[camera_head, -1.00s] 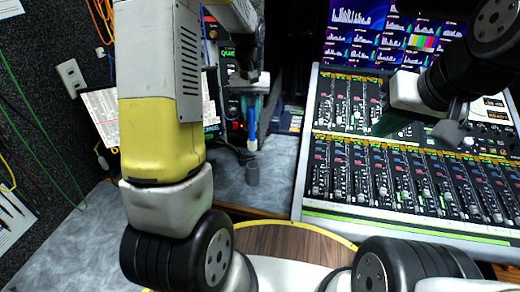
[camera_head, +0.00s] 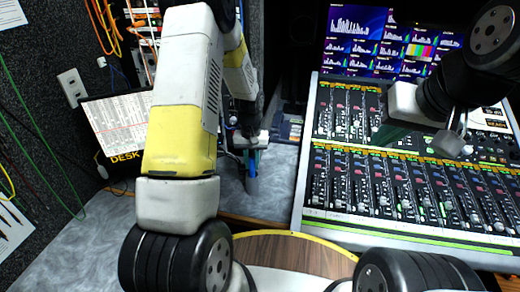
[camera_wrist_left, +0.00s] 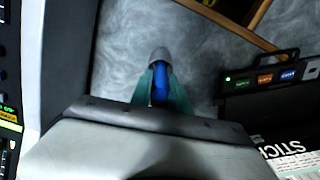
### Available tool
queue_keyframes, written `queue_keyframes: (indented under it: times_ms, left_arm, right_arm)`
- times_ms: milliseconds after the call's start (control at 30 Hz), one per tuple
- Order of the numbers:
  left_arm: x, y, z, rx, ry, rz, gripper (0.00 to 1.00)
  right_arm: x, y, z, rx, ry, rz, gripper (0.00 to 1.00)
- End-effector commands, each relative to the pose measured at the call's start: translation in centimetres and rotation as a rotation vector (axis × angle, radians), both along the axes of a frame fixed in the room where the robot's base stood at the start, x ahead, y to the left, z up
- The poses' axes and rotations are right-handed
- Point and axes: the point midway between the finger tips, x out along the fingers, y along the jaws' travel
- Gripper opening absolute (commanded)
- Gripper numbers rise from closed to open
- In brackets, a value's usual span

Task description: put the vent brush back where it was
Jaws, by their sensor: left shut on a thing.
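The vent brush (camera_head: 252,164) has a blue handle, held upright in my left gripper (camera_head: 250,158) above the grey desk. In the left wrist view, the blue handle (camera_wrist_left: 160,84) sits between the teal fingers of my left gripper (camera_wrist_left: 162,92), which are shut on it. A small grey cup-like piece (camera_wrist_left: 160,54) shows at the handle's far end. I cannot tell whether the brush end is inside it or just over it. My right gripper (camera_head: 418,125) hangs over the mixing console at the right. Its fingertips are too unclear to tell open from shut.
A printed panel (camera_head: 115,122) and dark equipment are at the left and back. Grey desk (camera_head: 95,235) is free at the front left.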

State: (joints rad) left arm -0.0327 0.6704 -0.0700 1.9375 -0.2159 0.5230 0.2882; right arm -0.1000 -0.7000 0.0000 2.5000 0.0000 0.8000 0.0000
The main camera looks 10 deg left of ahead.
Motion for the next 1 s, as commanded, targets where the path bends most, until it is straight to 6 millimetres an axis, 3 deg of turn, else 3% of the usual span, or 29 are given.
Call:
queue_keyframes:
  times_ms: [267, 300, 400, 767, 1000]
  left_arm:
    - [0.1, 0.0, -0.1, 0.0, -0.001, 0.0, 0.0]
    - [0.1, 0.0, -0.2, 0.0, -0.001, 0.0, 0.24]
    - [0.1, 0.0, -0.1, 0.0, -0.002, 0.0, 0.43]
    - [0.1, 0.0, 0.1, -0.001, -0.003, 0.0, 0.43]
    - [0.1, 0.0, 3.8, -0.001, -0.007, 0.0, 0.43]
  right_arm:
    - [0.0, 0.0, 0.0, 0.0, 0.0, 0.0, 0.0]
    - [0.0, 0.0, 0.0, 0.0, 0.0, 0.0, 0.0]
    - [0.0, 0.0, 0.0, 0.0, 0.0, 0.0, 0.0]
    - [0.0, 0.0, 0.0, 0.0, 0.0, 0.0, 0.0]
    - [0.0, 0.0, 0.0, 0.0, 0.0, 0.0, 0.0]
